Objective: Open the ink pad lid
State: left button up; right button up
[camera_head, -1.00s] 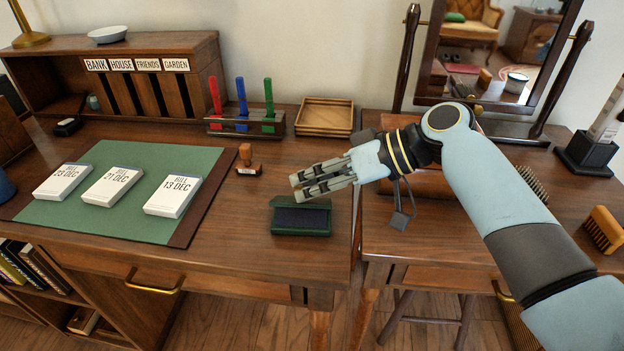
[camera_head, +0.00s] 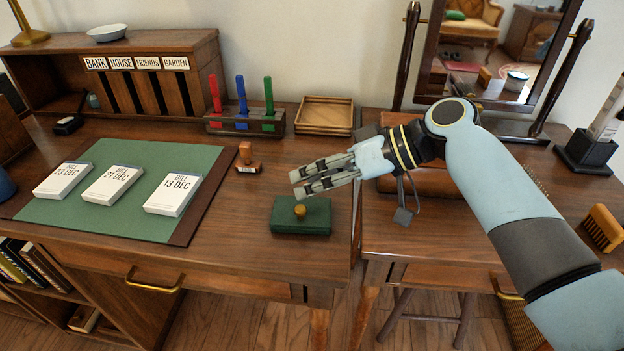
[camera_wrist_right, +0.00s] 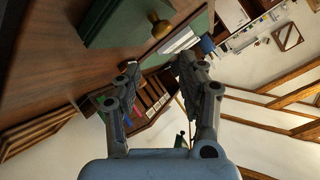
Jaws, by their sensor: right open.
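The green ink pad (camera_head: 288,223) lies on the desk near its front right edge. Its lid is down flat, with a round brass knob (camera_head: 300,211) on top. In the right wrist view the ink pad (camera_wrist_right: 115,22) is at the top, with the knob (camera_wrist_right: 160,27) near its corner. My right gripper (camera_head: 296,184) is open and empty, above and just behind the ink pad in the head view, apart from the knob. In the right wrist view the gripper's fingers (camera_wrist_right: 157,62) are spread with nothing between them. My left gripper is not in view.
A wooden stamp (camera_head: 246,160) stands left of the ink pad. The green desk mat (camera_head: 130,215) holds stacks of bills. A rack with red, blue and green stamps (camera_head: 245,122) and a wooden tray (camera_head: 324,118) stand behind. A gap separates the desk from the mirror table.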

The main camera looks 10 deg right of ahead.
jog(key=v, duration=1.1)
jog(key=shift+d, duration=0.2)
jog(key=shift+s, duration=0.15)
